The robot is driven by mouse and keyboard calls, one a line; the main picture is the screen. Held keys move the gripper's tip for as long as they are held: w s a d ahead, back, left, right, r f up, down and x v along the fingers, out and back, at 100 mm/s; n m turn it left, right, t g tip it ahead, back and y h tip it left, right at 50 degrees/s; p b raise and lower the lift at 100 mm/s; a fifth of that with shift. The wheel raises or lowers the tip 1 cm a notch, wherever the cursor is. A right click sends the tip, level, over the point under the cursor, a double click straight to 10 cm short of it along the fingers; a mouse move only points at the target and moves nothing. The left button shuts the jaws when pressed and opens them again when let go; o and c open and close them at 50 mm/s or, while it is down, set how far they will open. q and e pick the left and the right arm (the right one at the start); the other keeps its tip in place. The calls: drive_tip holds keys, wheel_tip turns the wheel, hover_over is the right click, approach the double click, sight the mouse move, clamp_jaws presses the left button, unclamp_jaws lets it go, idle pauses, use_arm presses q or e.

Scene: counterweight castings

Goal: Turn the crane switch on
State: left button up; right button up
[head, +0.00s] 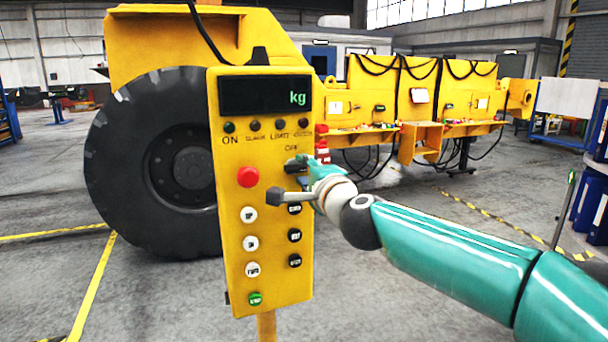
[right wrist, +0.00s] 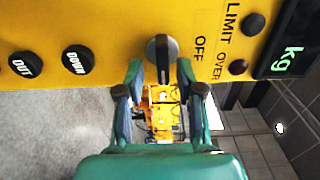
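A yellow control box (head: 229,200) with a dark display reading "kg" stands on a post in the middle of the head view. The bar runs up and down in that picture. My right gripper (head: 288,179) is at the box's right side; in the right wrist view (right wrist: 161,80) its two fingers are spread, one each side of the bar, with gaps. In the head view the gripper largely hides the knob. My left gripper is out of view.
The box carries a red button (head: 247,177), white buttons (head: 248,214), black buttons (head: 294,235) and a green button (head: 255,299), below and beside the gripper. A large tyre (head: 130,170) and yellow machine (head: 437,88) stand behind.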

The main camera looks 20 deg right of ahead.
drive_tip(key=shift+s, duration=0.15)
drive_tip(key=s, duration=1.1)
drive_tip(key=shift+s+d, duration=0.2)
drive_tip(key=shift+s, duration=0.15)
drive_tip(key=shift+f, duration=0.1)
